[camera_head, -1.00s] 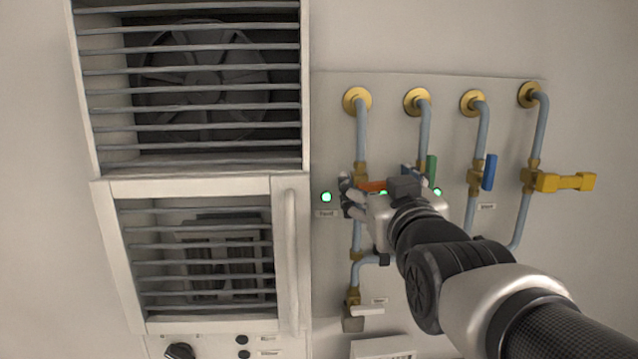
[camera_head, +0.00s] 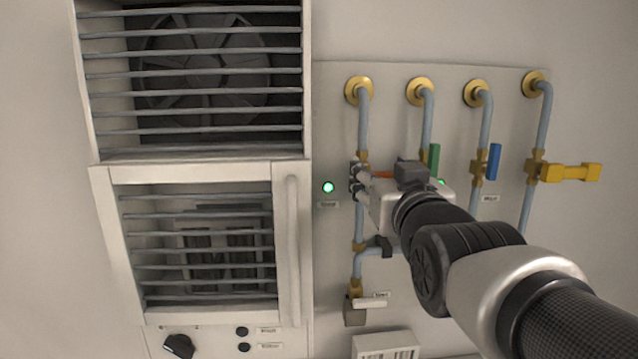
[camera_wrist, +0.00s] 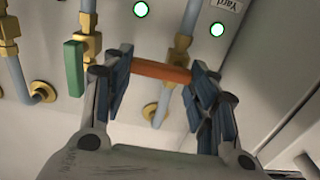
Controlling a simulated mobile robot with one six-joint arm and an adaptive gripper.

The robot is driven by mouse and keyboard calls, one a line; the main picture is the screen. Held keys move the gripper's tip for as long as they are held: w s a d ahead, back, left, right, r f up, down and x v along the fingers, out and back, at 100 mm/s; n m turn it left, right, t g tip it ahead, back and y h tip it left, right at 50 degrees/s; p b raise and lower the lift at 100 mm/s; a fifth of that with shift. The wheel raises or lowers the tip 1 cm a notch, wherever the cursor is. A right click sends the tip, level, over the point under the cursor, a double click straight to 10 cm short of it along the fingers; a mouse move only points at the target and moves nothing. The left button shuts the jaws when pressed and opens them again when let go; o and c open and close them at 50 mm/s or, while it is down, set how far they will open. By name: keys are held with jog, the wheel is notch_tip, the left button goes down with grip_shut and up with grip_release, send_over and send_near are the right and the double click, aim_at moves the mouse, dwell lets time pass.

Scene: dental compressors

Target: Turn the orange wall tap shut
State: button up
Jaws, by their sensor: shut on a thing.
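The orange wall tap's handle (camera_head: 383,174) is a short bar on the leftmost upright pipe of the wall panel, partly hidden by my gripper (camera_head: 381,182). It lies about level, across the pipe. In the wrist view the orange handle (camera_wrist: 160,72) spans the space between the two fingers of my gripper (camera_wrist: 158,78), with its ends at the finger pads. My gripper is shut on it. The tap's brass body shows behind the handle in the wrist view.
To the right are a green-handled tap (camera_head: 434,160), a blue-handled tap (camera_head: 494,161) and a yellow valve (camera_head: 570,172). A pale-handled tap (camera_head: 369,302) is below. A louvred cabinet (camera_head: 291,240) stands left. A green lamp (camera_head: 328,187) is lit between them.

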jog(key=o, duration=1.1)
jog(key=shift+c, duration=0.2)
jog(key=s, duration=1.2)
